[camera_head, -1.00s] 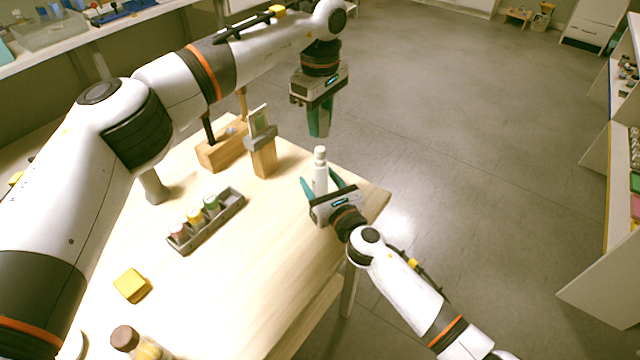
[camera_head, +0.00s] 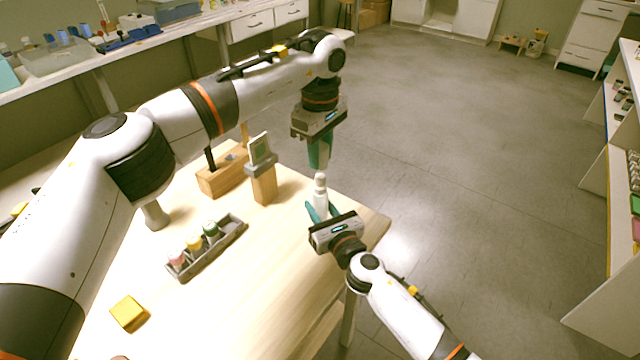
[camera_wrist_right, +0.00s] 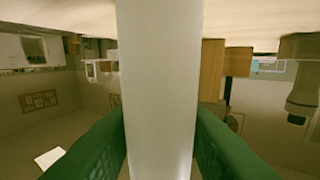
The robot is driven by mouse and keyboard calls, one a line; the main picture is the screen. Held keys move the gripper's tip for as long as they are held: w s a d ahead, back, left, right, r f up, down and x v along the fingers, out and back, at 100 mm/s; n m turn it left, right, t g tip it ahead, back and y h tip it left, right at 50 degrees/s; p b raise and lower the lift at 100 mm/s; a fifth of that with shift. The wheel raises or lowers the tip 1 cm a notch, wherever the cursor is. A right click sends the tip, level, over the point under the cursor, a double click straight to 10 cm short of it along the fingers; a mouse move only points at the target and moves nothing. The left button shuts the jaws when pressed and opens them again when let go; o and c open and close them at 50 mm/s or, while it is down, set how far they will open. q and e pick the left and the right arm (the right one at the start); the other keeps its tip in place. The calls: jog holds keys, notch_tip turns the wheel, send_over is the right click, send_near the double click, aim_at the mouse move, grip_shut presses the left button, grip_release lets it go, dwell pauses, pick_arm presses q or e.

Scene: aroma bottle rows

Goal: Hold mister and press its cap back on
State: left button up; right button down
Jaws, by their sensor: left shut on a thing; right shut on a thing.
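The mister (camera_head: 320,196) is a slim white bottle standing upright near the table's far right corner. My right gripper (camera_head: 322,212) is shut on its body from the front. In the right wrist view the white mister (camera_wrist_right: 158,90) fills the middle, between the green fingers. My left gripper (camera_head: 319,158) hangs pointing down above the mister, with a gap between its fingertips and the bottle top. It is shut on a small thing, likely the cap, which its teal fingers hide.
A grey tray (camera_head: 222,246) with several small colour-capped bottles lies left on the table (camera_head: 240,310). A wooden stand (camera_head: 263,186) and a wooden block with dark tools (camera_head: 220,178) stand behind. A yellow block (camera_head: 128,312) lies at the front left.

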aim_at(320, 176)
pick_arm(q)
jog(key=shift+f, duration=1.95)
jog(key=shift+f, duration=0.1)
jog(key=shift+f, duration=0.8)
jog(key=shift+f, duration=0.65)
jog(key=o, duration=1)
notch_tip(320, 176, up, 12)
jog(key=shift+r, duration=0.1)
